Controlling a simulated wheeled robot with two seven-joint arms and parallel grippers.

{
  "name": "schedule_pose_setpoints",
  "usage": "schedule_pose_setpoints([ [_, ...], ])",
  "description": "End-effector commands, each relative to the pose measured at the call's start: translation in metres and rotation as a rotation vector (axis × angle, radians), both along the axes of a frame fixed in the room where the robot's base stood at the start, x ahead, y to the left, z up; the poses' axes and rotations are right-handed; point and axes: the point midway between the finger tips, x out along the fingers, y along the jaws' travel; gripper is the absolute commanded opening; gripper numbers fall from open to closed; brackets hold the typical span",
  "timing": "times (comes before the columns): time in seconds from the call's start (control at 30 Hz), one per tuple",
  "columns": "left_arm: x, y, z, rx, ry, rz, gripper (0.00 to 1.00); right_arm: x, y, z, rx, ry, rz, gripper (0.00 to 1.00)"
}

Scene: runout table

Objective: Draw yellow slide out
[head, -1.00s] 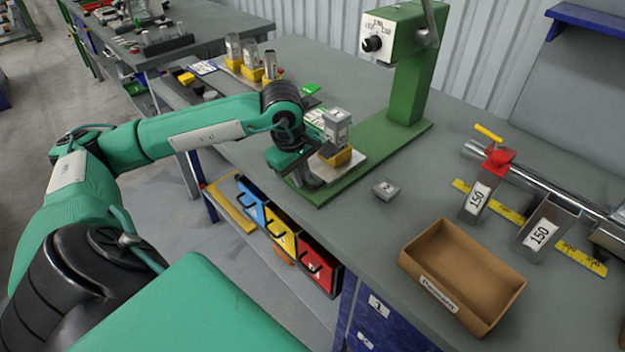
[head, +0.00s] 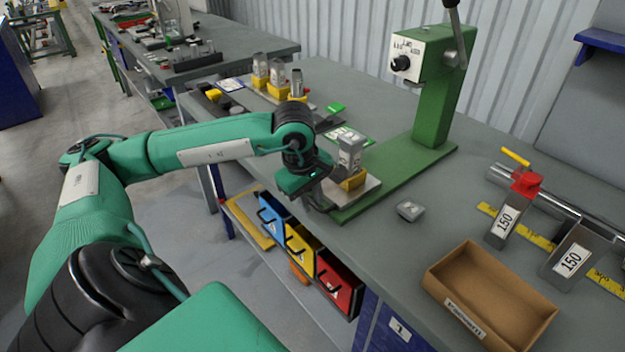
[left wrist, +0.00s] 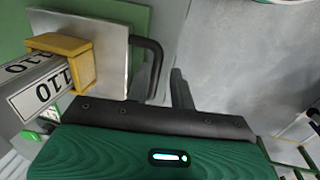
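A metal slide plate (head: 368,193) carries a yellow holder (head: 353,182) with a grey block (head: 350,150) upright in it. It sits on the green base (head: 398,184) of the press. In the left wrist view the plate (left wrist: 113,25) has a black loop handle (left wrist: 157,62), and the block (left wrist: 45,92) in the yellow holder (left wrist: 72,55) is marked 110. My left gripper (head: 318,203) points down just left of the plate, at the table's edge. Its dark finger (left wrist: 180,88) shows beside the handle, with a gap. My right gripper is out of view.
Blue, yellow (head: 300,243) and red (head: 338,283) bins hang below the table edge. Several yellow-based blocks (head: 277,80) stand behind. The press column (head: 437,100) rises behind the slide.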

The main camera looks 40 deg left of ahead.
Motion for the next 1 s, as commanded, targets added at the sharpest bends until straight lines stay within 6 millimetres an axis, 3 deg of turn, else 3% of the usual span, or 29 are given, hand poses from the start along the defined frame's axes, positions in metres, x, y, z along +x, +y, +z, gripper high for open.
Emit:
schedule_pose_setpoints([
  [0.33,0.001,0.000,0.002,0.000,-0.005,0.001,0.33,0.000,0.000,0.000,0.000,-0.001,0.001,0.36],
  [0.47,0.000,0.001,0.013,0.000,-0.009,0.002,0.33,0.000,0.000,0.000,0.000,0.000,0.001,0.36],
  [0.8,-0.015,0.003,0.087,0.000,-0.011,0.002,0.33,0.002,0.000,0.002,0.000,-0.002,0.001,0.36],
  [1.0,-0.023,0.004,0.121,0.000,-0.008,0.001,0.33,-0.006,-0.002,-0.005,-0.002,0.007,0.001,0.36],
])
